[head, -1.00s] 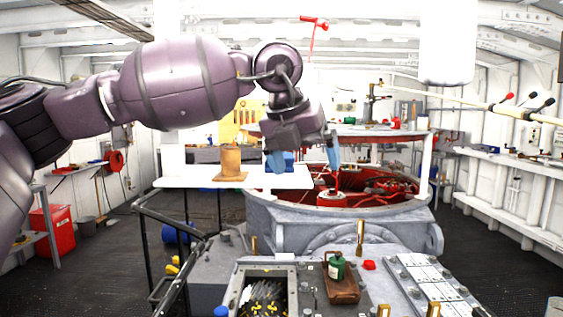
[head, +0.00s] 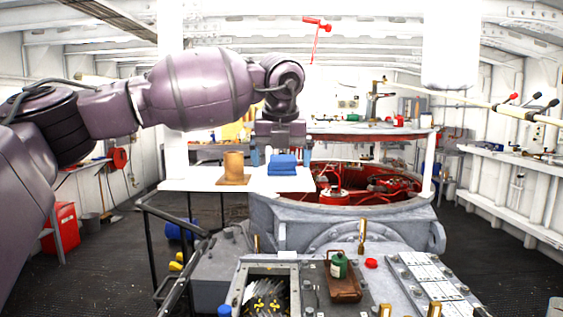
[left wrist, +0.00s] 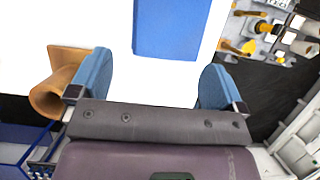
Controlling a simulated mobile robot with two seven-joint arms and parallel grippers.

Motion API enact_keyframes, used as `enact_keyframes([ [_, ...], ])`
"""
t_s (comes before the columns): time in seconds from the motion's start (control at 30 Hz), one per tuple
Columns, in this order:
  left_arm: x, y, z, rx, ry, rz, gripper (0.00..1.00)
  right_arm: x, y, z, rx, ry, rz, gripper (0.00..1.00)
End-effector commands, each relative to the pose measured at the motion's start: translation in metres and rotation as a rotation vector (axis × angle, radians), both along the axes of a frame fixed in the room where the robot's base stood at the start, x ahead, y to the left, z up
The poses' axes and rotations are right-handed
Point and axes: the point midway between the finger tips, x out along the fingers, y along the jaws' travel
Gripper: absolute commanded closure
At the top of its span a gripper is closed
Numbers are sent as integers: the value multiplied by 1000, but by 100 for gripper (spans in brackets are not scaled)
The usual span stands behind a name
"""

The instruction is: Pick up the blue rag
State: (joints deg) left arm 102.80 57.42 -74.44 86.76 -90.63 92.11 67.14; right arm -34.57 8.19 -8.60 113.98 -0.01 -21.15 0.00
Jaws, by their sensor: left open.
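The blue rag (head: 283,165) lies folded on the white table (head: 205,180), near its right end. In the left wrist view the rag (left wrist: 172,28) is a flat blue patch at the top, ahead of the fingers. My left gripper (head: 281,157) is open, with its blue fingertips spread to either side of the rag's line in the head view. In the left wrist view the gripper (left wrist: 156,84) has only white tabletop between its fingers. The rag appears apart from both fingers. My right gripper is not in view.
A tan cylinder (head: 233,163) on a small brown board stands on the table left of the rag. A large grey round housing (head: 290,215) with red insides is right of the table. A bench with a green bottle (head: 339,265) is in front.

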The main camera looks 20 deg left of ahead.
Motion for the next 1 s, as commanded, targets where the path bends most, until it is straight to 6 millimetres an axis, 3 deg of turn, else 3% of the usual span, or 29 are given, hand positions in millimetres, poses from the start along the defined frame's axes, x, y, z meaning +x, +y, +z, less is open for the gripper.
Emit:
enact_keyframes([
  [0.17,9,2,0,0,1,-1,4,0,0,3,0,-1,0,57],
  [0.53,52,15,0,1,0,0,4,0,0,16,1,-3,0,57],
  [0.9,54,16,-12,0,0,-1,4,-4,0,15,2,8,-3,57],
  [1.0,54,16,-12,0,0,-1,17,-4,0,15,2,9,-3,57],
])
